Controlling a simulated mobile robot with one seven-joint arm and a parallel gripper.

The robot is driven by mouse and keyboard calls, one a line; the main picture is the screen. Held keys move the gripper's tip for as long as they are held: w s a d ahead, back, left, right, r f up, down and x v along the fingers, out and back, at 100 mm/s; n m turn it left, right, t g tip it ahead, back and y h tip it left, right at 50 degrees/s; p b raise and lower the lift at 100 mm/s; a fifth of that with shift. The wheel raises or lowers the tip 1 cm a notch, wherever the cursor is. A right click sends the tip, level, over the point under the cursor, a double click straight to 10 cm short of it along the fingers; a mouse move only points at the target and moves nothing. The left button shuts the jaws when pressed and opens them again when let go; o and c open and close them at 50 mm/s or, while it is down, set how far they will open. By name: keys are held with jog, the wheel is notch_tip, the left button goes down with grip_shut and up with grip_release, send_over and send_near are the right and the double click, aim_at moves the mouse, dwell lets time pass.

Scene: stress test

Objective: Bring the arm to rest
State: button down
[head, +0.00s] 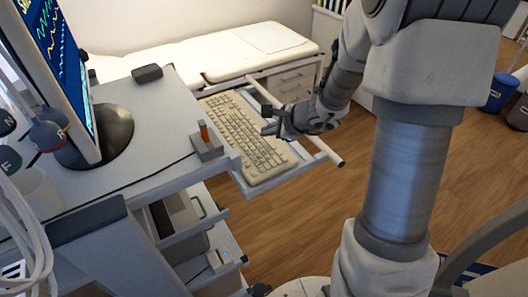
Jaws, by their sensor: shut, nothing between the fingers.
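My gripper (270,127) is above the right part of a beige keyboard (246,138), at the end of my arm, which comes in from the right. The gripper is shut with nothing held. Whether its fingertips touch the keys or hover over them I cannot tell. My arm's large links fill the right side of the head view and hide part of the floor and room behind.
The keyboard lies on a pull-out tray with a white rail (322,148). On the cart top (130,165) are a monitor (62,70), a small black box (147,73) and a grey block with an orange lever (206,141). An exam bed (200,62) stands behind. Wooden floor (300,215) is clear.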

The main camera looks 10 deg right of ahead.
dwell(0.3)
jog(key=s+a+r+n+g+y, duration=0.1)
jog(key=s+a+r+n+g, duration=0.1)
jog(key=s+a+r+n, duration=0.7)
jog(key=s+d+r+n+h, duration=0.2)
jog(key=s+d+r+n, duration=0.1)
jog(key=s+n, duration=0.3)
jog(key=s+d+r+n+h, duration=0.3)
jog(key=s+d+r+n, duration=0.1)
jog(key=s, duration=0.7)
jog(key=shift+d+n+h, duration=0.3)
jog(key=shift+d+n, duration=0.3)
jog(key=shift+n, duration=0.4)
jog(key=shift+s, duration=0.15)
